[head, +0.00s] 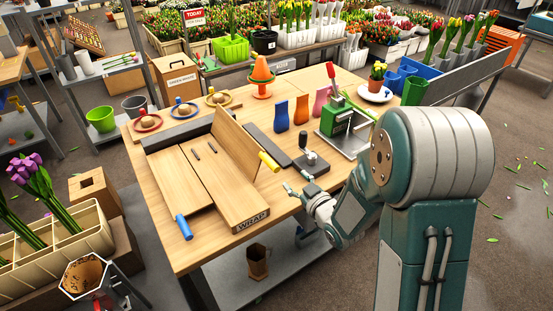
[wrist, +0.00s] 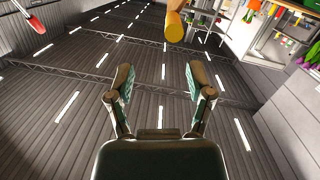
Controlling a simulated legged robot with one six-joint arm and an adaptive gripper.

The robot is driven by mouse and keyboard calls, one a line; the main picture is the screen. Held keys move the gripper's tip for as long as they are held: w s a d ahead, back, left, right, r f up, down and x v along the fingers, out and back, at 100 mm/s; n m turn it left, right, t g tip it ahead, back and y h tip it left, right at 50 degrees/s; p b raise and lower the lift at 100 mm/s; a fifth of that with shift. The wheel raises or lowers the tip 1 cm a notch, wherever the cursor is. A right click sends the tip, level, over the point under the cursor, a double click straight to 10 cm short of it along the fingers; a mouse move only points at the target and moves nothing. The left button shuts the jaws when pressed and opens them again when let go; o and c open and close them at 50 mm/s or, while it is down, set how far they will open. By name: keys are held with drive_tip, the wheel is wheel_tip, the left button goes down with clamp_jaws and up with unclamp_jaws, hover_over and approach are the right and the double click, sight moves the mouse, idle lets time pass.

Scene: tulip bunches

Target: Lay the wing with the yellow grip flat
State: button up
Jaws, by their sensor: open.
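The wooden wing (head: 236,140) with the yellow grip stands raised on the right side of the wrap board (head: 222,190), leaning to the right. The yellow grip also shows at the top of the wrist view (wrist: 174,27), ahead of the fingers and slightly right of centre. The other wing (head: 175,180), with a blue grip (head: 183,227), lies flat on the left. My gripper (head: 290,190) is open and empty, right of the board and apart from the yellow grip.
A dark base with an upright lever (head: 309,160) stands close beyond my gripper. A green press (head: 345,125) stands behind it. Blue, orange and pink vases (head: 281,116) line the back of the table (head: 290,200). Two dark pegs lie on the board's middle panel.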

sight(271, 164)
drive_tip(key=w+a, duration=0.2)
drive_tip(key=w, duration=0.1)
drive_tip(key=w+a+f+y, duration=0.1)
drive_tip(key=w+a, duration=0.1)
drive_tip(key=w, duration=0.1)
drive_tip(key=w+a+y, duration=0.1)
drive_tip(key=w+a, duration=0.1)
drive_tip(key=a, duration=0.1)
drive_tip(key=shift+w+f, duration=0.4)
drive_tip(key=shift+c, duration=0.4)
clamp_jaws()
